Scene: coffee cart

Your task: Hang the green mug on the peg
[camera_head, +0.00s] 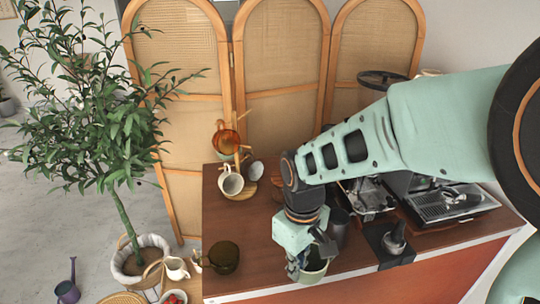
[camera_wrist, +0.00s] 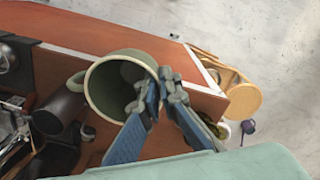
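The green mug (camera_head: 314,272) is at the counter's front edge in the head view, mostly under my gripper (camera_head: 303,262). In the wrist view the green mug (camera_wrist: 101,90) has its mouth toward the camera and its handle at the left. My gripper (camera_wrist: 156,82) straddles its rim there, one finger inside the mouth and one outside at the right. The fingertips are close together, but whether they press on the wall is unclear. The wooden mug stand with pegs (camera_head: 237,160) stands at the counter's back left. A white cup (camera_head: 230,183) and a brown-orange cup (camera_head: 226,141) are on it.
A dark olive mug (camera_head: 224,257) stands on the counter's left. A dark cylinder (camera_head: 339,227) is close behind my gripper, and a tamper on a dark mat (camera_head: 394,240) is to the right. The espresso machine (camera_head: 445,203) is farther right. The counter's left middle is clear.

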